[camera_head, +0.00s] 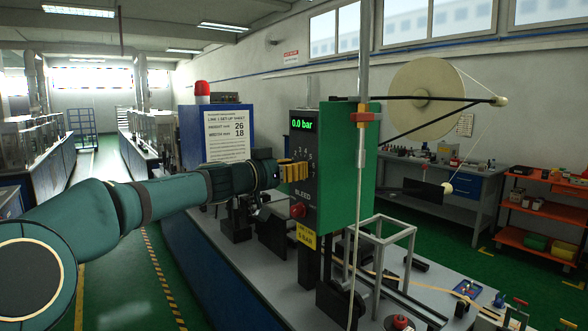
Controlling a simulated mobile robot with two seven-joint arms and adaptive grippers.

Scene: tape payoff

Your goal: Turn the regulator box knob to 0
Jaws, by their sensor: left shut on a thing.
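The regulator box (312,142) has a dark front panel on the side of a green housing. Its green display (303,124) reads 0.0 bar. Scale numbers show on the panel just above my left gripper (294,172). The left gripper comes in from the left at the panel, with its yellowish fingers shut at the knob's place. The fingers hide the knob, so its pointer cannot be read. My right gripper is not in view.
A red button (297,210) sits below the gripper near the word BLEED. A setup sheet (227,134) stands on a blue board behind my arm. A large pale reel (427,98) is at the upper right.

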